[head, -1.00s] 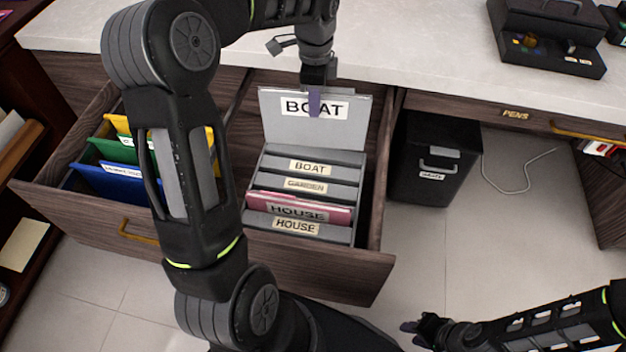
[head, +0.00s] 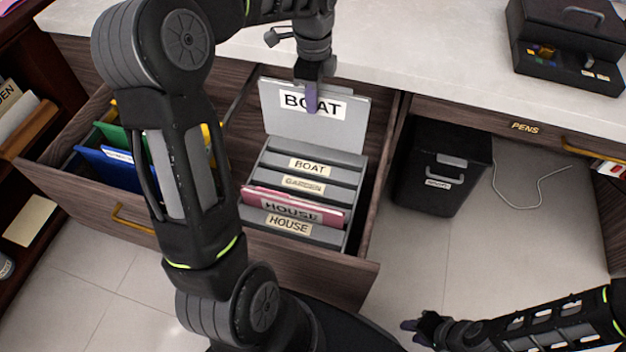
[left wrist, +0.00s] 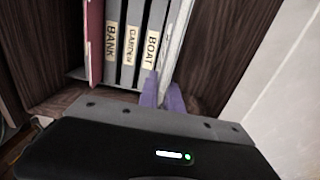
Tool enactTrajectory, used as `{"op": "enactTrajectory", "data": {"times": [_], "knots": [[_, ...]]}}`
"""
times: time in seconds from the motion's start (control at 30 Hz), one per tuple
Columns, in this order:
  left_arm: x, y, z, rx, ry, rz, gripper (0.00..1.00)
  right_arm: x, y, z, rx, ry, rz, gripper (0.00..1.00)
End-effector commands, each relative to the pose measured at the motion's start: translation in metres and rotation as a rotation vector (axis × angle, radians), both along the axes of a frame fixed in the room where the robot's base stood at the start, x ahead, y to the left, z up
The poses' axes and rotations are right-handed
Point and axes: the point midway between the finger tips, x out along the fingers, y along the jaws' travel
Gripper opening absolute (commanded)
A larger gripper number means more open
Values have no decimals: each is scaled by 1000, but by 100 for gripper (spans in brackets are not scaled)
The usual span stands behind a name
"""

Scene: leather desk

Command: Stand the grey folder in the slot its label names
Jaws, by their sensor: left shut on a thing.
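The grey folder (head: 275,118) has a white label reading BOAT and stands roughly upright at the back of the grey rack. My left gripper (head: 312,98) is shut on it, its purple fingers over the label. The rack (head: 330,160) has dividers labelled BOAT (head: 309,167), GARDEN (head: 304,185) and HOUSE (head: 289,224). The left wrist view also shows a BANK label (left wrist: 111,42). The folder is behind the BOAT divider; its lower edge is hidden, so I cannot tell how deep it sits. My right gripper (head: 413,327) is low at the right, away from the rack.
The rack stands in an open wooden drawer (head: 325,277). A pink-red folder (head: 270,199) labelled HOUSE stands in the rack's front part. Blue (head: 108,170), green and yellow folders are at the drawer's left. The pale desktop (head: 420,70) lies behind; a black bin (head: 445,160) stands right.

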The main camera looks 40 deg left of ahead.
Motion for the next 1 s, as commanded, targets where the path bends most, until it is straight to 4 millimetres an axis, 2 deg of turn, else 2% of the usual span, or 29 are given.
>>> {"op": "enactTrajectory", "data": {"times": [0.13, 0.23, 0.5, 0.63, 0.77, 1.0], "knots": [[0, 0, -9, 0, 2, 0, 0, 0, 0, -2, 0, 0, 0, 31], [0, 0, -26, 0, 2, 1, 0, 0, 0, -6, 0, 0, 0, 31], [-1, 0, -98, -1, 4, 0, 0, 0, 0, -20, 0, 0, -1, 31], [0, -1, -123, -1, 2, 1, 0, 0, 0, -24, 0, 0, -1, 31], [0, 0, -134, 0, -1, 1, 0, 0, 0, -25, 0, 1, -2, 31], [0, 0, -135, 1, -2, 1, 0, 0, 0, -25, 0, 1, -2, 31]]}}
